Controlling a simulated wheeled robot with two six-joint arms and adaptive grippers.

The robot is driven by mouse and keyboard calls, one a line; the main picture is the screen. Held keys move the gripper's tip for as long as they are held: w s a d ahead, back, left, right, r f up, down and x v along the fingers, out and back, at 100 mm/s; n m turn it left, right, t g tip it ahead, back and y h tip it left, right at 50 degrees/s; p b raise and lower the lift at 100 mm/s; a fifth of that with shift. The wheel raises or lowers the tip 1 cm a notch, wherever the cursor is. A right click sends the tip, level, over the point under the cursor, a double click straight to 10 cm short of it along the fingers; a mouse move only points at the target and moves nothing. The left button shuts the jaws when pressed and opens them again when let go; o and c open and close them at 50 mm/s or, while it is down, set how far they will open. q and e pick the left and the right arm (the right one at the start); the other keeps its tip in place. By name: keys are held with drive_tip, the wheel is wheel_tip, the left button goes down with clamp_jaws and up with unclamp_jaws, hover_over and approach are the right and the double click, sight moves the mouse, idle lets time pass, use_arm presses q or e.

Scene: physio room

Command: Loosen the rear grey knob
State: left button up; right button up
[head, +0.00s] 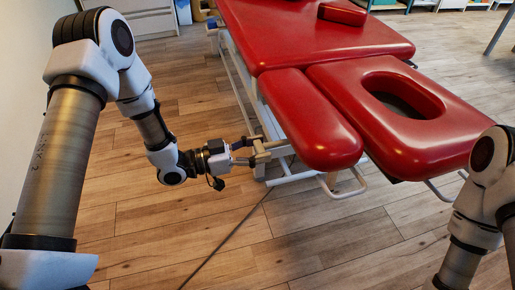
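The red treatment table (330,45) fills the upper middle and right of the head view. Its light metal frame (240,85) shows along the left side. My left gripper (256,151) is beside that frame, near the front left armrest pad (310,120). Its two fingers are spread apart, one above the other, and point right at the frame. A small grey part (263,152) is at the fingertips; I cannot tell whether it is the rear grey knob or whether the fingers touch it. My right gripper is out of view; only part of its arm shows at the right edge.
The headrest (440,110) with its face hole is at the right. A white tube bar (340,190) sticks out low under the armrest. A dark cable (225,240) lies on the wooden floor (320,250). A white cabinet (145,18) stands at the back left.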

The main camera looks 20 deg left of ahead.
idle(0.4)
use_arm(q)
drive_tip(key=n+p, duration=0.2)
drive_tip(key=n, duration=0.1)
drive_tip(key=shift+r+n+p, duration=0.15)
drive_tip(key=shift+n+p, duration=0.15)
drive_tip(key=shift+p, duration=0.1)
drive_tip(key=n+p, duration=0.2)
drive_tip(key=n, duration=0.2)
drive_tip(key=shift+s+d+n+p, duration=0.1)
drive_tip(key=shift+n+p, duration=0.2)
drive_tip(key=shift+p, duration=0.05)
drive_tip(key=n+p, duration=0.2)
drive_tip(key=n, duration=0.3)
drive_tip(key=shift+n+p, duration=0.8)
drive_tip(key=shift+n, duration=1.6)
drive_tip(key=o, duration=1.2)
drive_tip(key=shift+c, duration=0.2)
drive_tip(key=shift+s, duration=0.1)
